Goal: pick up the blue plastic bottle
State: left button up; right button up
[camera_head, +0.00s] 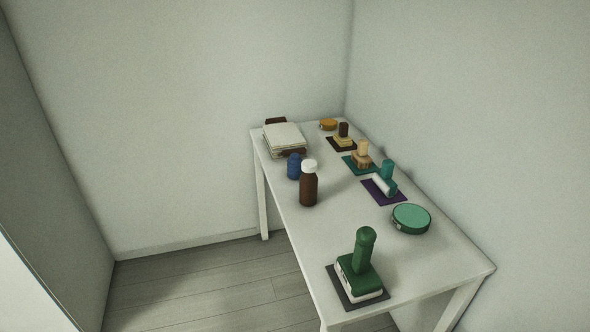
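A small dark blue bottle (294,167) stands upright on the white table, near its left edge. A taller brown bottle with a white cap (309,184) stands just in front of it and to the right, and may cover a little of its right side. Neither of my grippers shows in the head view.
The white table (336,237) stands in a corner against the right wall. Stacked flat items (284,136) lie behind the blue bottle. Several stamps on dark mats line the right side, with a green round tin (411,217) and a green-handled stamp (362,262) nearer. Floor (205,285) left of the table is clear.

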aim_at(294, 177)
jog(key=z, duration=0.85)
jog(key=i+j+z, duration=0.15)
jog(key=j+z, duration=0.6)
jog(key=j, duration=0.15)
jog(key=j+z, duration=0.5)
jog(key=j, duration=0.45)
jog(key=k+j+z, duration=0.1)
jog(key=j, duration=0.5)
jog(key=j+z, duration=0.1)
jog(key=j, duration=0.45)
jog(key=k+j+z, duration=0.1)
jog(key=j, duration=0.45)
jog(key=k+j, duration=0.1)
jog(key=j, duration=0.4)
jog(key=k+j, duration=0.1)
jog(key=j, duration=0.35)
